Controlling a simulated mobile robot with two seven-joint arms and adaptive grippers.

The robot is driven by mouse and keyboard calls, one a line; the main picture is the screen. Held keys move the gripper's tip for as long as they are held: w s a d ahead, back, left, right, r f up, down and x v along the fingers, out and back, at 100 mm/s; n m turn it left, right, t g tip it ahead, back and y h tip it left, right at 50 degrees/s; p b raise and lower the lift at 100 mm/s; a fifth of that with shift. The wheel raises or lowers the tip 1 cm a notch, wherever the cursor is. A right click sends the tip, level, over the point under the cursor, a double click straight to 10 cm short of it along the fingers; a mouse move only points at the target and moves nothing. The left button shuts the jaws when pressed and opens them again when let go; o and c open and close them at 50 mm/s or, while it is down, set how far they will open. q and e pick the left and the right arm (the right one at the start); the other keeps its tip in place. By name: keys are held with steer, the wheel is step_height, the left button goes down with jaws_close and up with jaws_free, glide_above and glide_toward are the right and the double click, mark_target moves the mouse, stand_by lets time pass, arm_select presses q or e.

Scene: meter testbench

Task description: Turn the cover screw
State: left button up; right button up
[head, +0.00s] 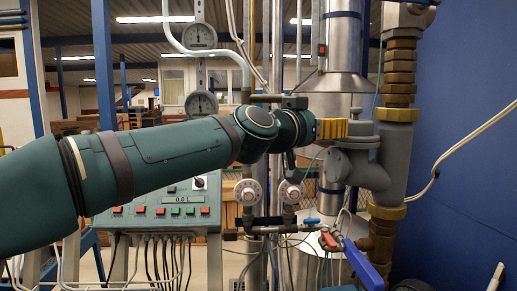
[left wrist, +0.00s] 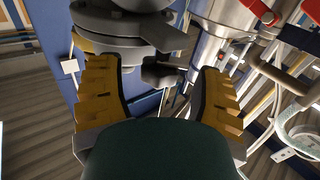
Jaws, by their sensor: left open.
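The grey meter (head: 358,160), with its round cap, is mounted on the pipe at the right in the head view. Its grey body (left wrist: 125,28) fills the top of the left wrist view. A dark lobed knob (left wrist: 162,74), which looks like the cover screw, sticks out below this body, between my finger pads. In the head view I cannot make the knob out. My left gripper (head: 333,128) has yellow fingers beside the meter's cap. In the left wrist view the gripper (left wrist: 155,68) is open, with a gap on both sides of the knob. My right gripper is not in view.
A brass-fitted vertical pipe (head: 400,75) and a blue wall (head: 465,150) stand at the right. Below the meter are red and blue valve handles (head: 362,265) and loose cables. A control panel (head: 165,210) with buttons sits behind my left arm. Two dial gauges (head: 200,36) hang behind.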

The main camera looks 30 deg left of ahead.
arm_select(q)
steer(key=h+b, duration=0.1)
steer(key=m+h+b, duration=0.1)
steer(key=b, duration=0.1)
steer(key=shift+a+f+g, duration=0.15)
steer(key=shift+f+g, duration=0.1)
steer(key=shift+g, duration=0.15)
steer(key=shift+m+g+h+b, duration=0.3)
steer(key=shift+m+h, duration=0.1)
steer(key=shift+m, duration=0.1)
steer(key=shift+a+r+m+g+h, duration=0.1)
steer(key=shift+r+m+g+h, duration=0.15)
steer(key=shift+m+g+h, duration=0.55)
steer(key=b+v, duration=0.2)
steer(key=v, duration=1.1)
steer(key=shift+s+f+t, duration=0.3)
steer(key=shift+s, duration=0.1)
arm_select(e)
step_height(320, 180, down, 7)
arm_select(q)
steer(key=shift+a, duration=0.1)
